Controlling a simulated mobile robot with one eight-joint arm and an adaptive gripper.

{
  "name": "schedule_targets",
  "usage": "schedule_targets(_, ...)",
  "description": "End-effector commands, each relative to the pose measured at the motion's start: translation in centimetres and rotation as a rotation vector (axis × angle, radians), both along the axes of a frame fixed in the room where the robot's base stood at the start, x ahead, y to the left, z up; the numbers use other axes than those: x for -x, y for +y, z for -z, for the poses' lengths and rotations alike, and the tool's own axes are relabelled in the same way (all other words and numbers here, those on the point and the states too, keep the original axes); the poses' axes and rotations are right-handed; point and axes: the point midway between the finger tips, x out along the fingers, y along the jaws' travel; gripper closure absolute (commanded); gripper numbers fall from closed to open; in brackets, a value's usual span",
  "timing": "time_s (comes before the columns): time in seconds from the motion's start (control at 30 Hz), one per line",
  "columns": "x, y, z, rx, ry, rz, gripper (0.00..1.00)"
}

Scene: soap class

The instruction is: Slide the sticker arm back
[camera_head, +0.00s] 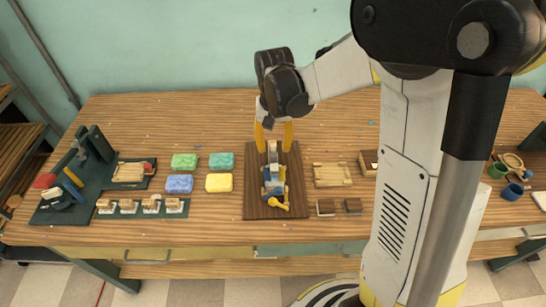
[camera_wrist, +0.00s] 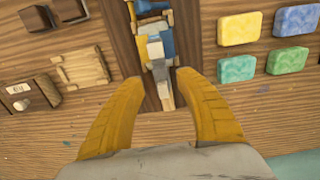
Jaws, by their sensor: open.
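The sticker device stands on a dark wooden board (camera_head: 253,201) in the middle of the table. It is a narrow block-built thing in blue, white, grey and yellow. Its light grey arm (camera_head: 272,152) points toward the back of the table; the arm also shows in the wrist view (camera_wrist: 164,88). A yellow handle (camera_head: 277,204) sticks out at the device's front. My gripper (camera_head: 273,139) is open with yellow fingers, above the back end of the board. In the wrist view the open fingers (camera_wrist: 179,82) stand on either side of the arm's end. I cannot tell whether they touch it.
Green, teal, blue and yellow soaps (camera_head: 219,183) lie left of the board. A pale wooden tray (camera_head: 332,175) and two small dark blocks (camera_head: 326,207) lie to its right. A green station (camera_head: 96,146) stands at far left. Bare table lies behind the board.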

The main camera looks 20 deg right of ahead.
Motion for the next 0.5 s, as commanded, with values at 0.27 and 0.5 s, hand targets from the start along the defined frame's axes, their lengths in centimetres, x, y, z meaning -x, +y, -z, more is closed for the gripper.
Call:
schedule_targets(0.27,0.0,0.0,4.1,0.0,-0.001,0.0,0.59)
schedule_targets(0.5,0.0,0.0,4.5,0.0,-0.001,0.0,0.59)
